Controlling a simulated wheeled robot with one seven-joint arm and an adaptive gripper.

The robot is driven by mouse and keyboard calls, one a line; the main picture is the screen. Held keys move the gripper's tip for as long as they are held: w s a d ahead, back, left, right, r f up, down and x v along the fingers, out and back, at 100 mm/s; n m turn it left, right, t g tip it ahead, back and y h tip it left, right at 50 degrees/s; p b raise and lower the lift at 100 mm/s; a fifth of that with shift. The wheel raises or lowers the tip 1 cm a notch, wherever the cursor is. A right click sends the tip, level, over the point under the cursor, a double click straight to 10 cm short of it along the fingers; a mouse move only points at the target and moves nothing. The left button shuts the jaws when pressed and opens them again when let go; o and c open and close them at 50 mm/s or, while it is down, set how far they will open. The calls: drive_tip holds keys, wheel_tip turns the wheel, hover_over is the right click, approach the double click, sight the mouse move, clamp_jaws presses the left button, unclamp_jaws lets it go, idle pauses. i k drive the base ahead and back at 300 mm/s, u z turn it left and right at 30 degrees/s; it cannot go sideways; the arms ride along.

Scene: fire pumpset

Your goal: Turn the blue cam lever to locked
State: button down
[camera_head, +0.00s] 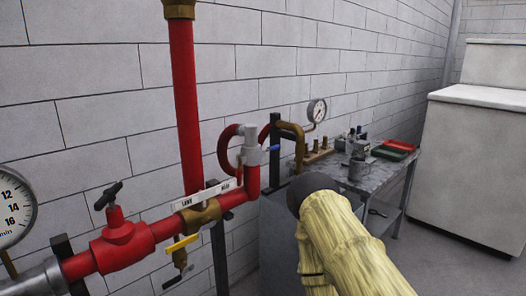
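The blue cam lever (273,148) is small in the picture. It sticks out to the right from the side of a grey upright fitting (251,148) on top of a short red pipe (252,180). The lever looks roughly level, tilted slightly up to the right; whether it is locked cannot be told at this size. My arm, in a yellowish cover, rises from the lower right to a dark rounded joint, to the right of and below the lever. My gripper is not in view.
A red pipe run with a black-handled valve (115,212), a yellow lever (182,243) and a white label strip (207,195) crosses the left. A grey bench (372,172) with a gauge (317,111), trays and fittings stands behind. A white cabinet (470,165) stands right.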

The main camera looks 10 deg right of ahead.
sight(274, 147)
drive_tip(key=k, duration=1.3)
drive_tip(key=z, duration=0.75)
drive_tip(key=i, duration=1.5)
drive_tip(key=u, duration=0.55)
